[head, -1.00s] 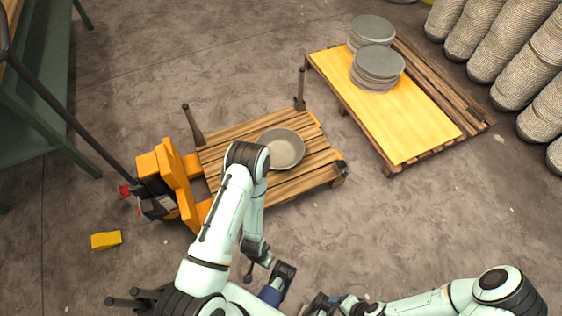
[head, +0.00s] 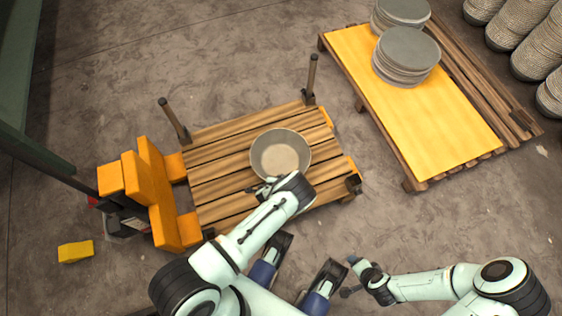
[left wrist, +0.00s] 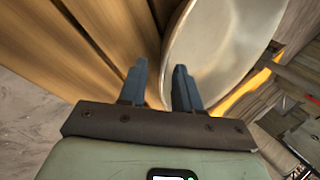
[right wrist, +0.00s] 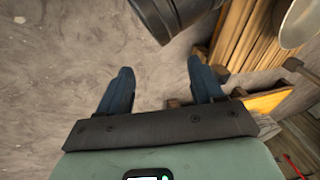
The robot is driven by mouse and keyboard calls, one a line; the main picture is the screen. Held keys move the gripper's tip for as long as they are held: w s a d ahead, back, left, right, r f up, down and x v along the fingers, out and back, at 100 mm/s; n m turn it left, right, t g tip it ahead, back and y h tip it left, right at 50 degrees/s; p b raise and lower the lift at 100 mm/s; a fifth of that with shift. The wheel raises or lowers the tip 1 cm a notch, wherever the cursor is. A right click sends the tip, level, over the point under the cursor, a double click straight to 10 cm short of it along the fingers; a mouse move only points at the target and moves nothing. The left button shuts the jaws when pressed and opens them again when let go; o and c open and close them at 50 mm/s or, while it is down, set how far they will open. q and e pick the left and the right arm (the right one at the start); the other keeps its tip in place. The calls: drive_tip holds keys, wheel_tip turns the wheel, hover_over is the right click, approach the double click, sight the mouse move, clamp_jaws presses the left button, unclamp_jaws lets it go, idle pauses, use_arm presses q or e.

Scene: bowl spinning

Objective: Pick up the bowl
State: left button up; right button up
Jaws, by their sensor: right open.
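The grey-beige bowl (head: 281,153) stands upright and empty on the wooden slats of the pallet (head: 225,168). My left gripper (head: 260,187) is at the bowl's near side, partly hidden by its own wrist in the head view. In the left wrist view, the bowl (left wrist: 225,40) fills the upper right. Its rim edge lies in line with the gap between the fingers of my left gripper (left wrist: 160,80), which are apart. I cannot tell whether they touch the bowl. My right gripper (right wrist: 160,85) is open and empty over bare floor, away from the bowl.
An orange pallet jack (head: 150,195) stands at the pallet's left end, with posts on the far side. A yellow-topped pallet (head: 400,110) with stacked grey discs (head: 407,55) is at the upper right. A yellow block (head: 75,251) lies on the floor. The floor between the pallets is clear.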

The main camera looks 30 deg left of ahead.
use_arm(q)
drive_tip(key=shift+w+a+f, duration=0.25)
drive_tip(key=shift+w+f, duration=0.05)
drive_tip(key=shift+f, duration=0.2)
drive_tip(key=shift+w+a+f+b, duration=0.4)
drive_tip(key=shift+f+b, duration=0.1)
drive_tip(key=shift+b, duration=0.1)
drive_tip(key=b+x, duration=0.1)
drive_tip(key=x, duration=0.1)
drive_tip(key=shift+w+a+f, duration=0.2)
drive_tip(key=shift+w+f, duration=0.05)
drive_tip(key=shift+w, duration=0.05)
drive_tip(key=shift+w+f, duration=0.15)
use_arm(e)
drive_tip(key=shift+g, duration=0.5)
drive_tip(key=f, duration=0.1)
drive_tip(key=s+d+f, duration=0.1)
drive_tip(key=f, duration=0.1)
drive_tip(key=s+f, duration=0.1)
drive_tip(key=shift+d+f, duration=0.15)
drive_tip(key=shift+f, duration=0.05)
use_arm(q)
clamp_jaws()
drive_tip(key=shift+w, duration=0.1)
